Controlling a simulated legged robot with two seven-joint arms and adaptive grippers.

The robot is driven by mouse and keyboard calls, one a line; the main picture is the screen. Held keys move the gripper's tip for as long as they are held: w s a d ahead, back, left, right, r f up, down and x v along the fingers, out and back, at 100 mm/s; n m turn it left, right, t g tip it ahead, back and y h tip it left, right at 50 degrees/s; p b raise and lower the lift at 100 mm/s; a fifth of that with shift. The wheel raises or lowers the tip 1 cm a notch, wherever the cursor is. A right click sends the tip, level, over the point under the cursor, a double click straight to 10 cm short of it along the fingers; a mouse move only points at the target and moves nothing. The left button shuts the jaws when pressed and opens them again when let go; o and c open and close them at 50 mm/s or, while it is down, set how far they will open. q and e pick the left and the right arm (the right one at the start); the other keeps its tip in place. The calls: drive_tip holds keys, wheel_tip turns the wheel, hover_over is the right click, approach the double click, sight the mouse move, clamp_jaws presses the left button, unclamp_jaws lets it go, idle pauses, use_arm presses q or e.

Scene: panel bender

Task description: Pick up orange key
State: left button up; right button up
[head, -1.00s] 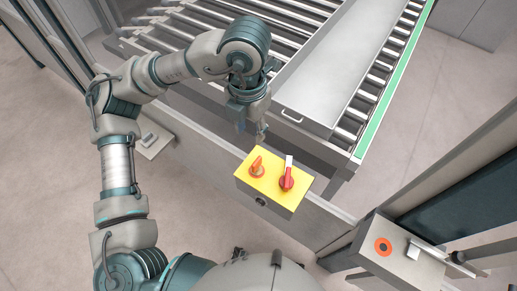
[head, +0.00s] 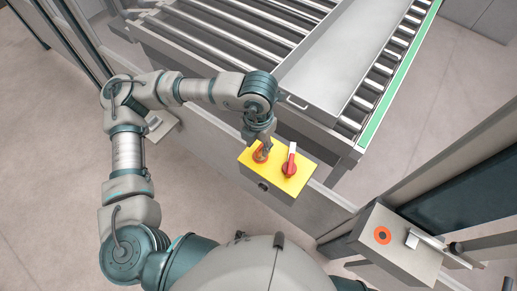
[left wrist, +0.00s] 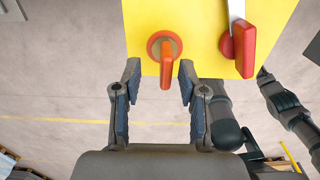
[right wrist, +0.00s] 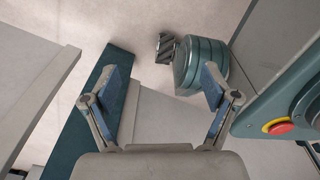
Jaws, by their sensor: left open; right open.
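The orange key (left wrist: 167,62) sits in a round orange-red base on the yellow box; in the head view the key (head: 261,155) is partly covered by my left gripper. My left gripper (left wrist: 158,78) is open. In the left wrist view its fingertips stand on either side of the key's lower end, with gaps showing on both sides; contact is not seen. My right gripper (right wrist: 158,78) is open and empty, away from the key, and shows only in its own wrist view.
A red switch (head: 289,168) with a white-grey lever stands right of the key on the yellow box (head: 299,181). A roller conveyor with a metal tray (head: 345,50) lies behind. A grey box with an orange ring (head: 382,235) stands right. A red button (right wrist: 279,128) shows in the right wrist view.

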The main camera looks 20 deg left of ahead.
use_arm(q)
drive_tip(key=f, duration=0.1)
drive_tip(key=d+f, duration=0.1)
drive_tip(key=f, duration=0.1)
drive_tip(key=shift+f, duration=0.1)
drive_tip(key=shift+a, duration=0.25)
clamp_jaws()
use_arm(e)
drive_tip(key=shift+s+d+f, duration=0.1)
drive_tip(key=shift+s, duration=0.55)
use_arm(q)
drive_tip(key=shift+d, duration=0.1)
use_arm(e)
drive_tip(key=shift+d, duration=0.1)
use_arm(q)
drive_tip(key=shift+r, duration=0.35)
wheel_tip(320, 180, up, 3)
drive_tip(key=shift+s, duration=0.1)
drive_tip(key=s+r+b, duration=0.1)
drive_tip(key=s+b, duration=0.3)
drive_tip(key=s, duration=1.2)
drive_tip(key=shift+d+r+b, duration=0.2)
drive_tip(key=shift+d+b, duration=0.15)
drive_tip(key=shift+d, duration=0.1)
use_arm(e)
drive_tip(key=w+a+r, duration=0.2)
drive_tip(key=w+r, duration=0.2)
drive_tip(key=w, duration=0.7)
drive_tip(key=shift+w+r+t, duration=0.3)
